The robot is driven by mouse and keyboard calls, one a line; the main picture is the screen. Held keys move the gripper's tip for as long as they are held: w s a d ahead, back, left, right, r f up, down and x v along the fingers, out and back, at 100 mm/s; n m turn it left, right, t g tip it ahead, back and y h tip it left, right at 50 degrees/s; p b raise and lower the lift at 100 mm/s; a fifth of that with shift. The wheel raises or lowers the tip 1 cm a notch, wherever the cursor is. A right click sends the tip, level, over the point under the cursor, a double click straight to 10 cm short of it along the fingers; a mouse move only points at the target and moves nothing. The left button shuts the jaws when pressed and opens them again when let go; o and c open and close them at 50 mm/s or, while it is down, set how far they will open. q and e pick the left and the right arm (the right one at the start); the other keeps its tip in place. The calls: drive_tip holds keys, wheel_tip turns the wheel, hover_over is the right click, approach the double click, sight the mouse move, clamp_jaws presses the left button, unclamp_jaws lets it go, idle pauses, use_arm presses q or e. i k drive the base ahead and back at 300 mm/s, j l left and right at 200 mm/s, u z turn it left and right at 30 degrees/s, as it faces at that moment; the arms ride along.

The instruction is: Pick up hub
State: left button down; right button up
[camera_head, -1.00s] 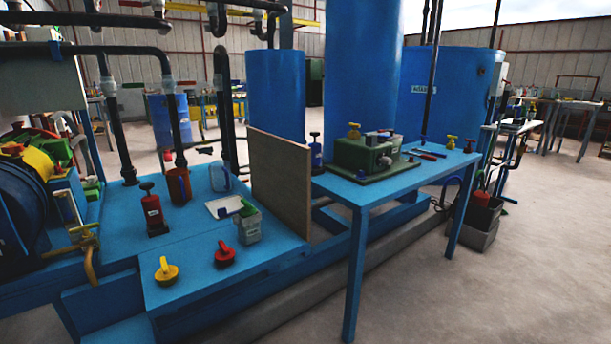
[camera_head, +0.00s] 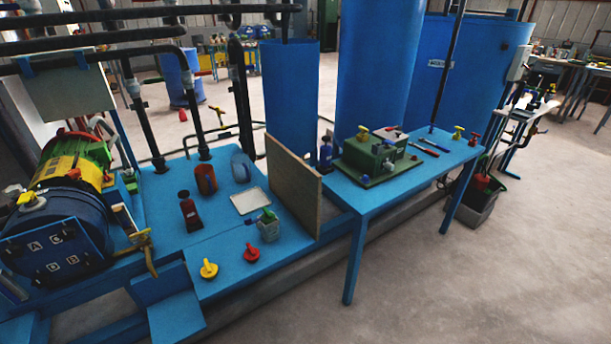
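I cannot tell for certain which thing is the hub. On the blue platform (camera_head: 220,222) a yellow knob-like part (camera_head: 209,269) and a red one (camera_head: 252,252) lie near the front edge. A clear container (camera_head: 269,230) with green and blue items in its top stands behind them. A green box-shaped device (camera_head: 375,153) with yellow and red knobs sits on the blue table to the right. A large blue drum-like machine end (camera_head: 62,238) with lettered plates is at the left. Neither of my grippers is in view.
A dark red bottle (camera_head: 190,211), an orange-brown cup (camera_head: 206,179) and a white tray (camera_head: 250,201) stand on the platform. An upright board (camera_head: 293,187) divides it from the blue table (camera_head: 358,195). Black pipes cross at upper left. Open floor lies at front right.

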sight(270, 232)
drive_tip(key=j+z, duration=0.1)
drive_tip(key=z, duration=1.5)
drive_tip(key=k+j, duration=0.15)
drive_tip(key=j, duration=0.25)
drive_tip(key=k+j+z, duration=0.1)
drive_tip(key=j, duration=0.3)
drive_tip(key=k+j+z, duration=0.1)
drive_tip(key=k+j, duration=0.15)
drive_tip(key=j, duration=0.15)
drive_tip(key=k+j, duration=0.15)
drive_tip(key=j, duration=0.2)
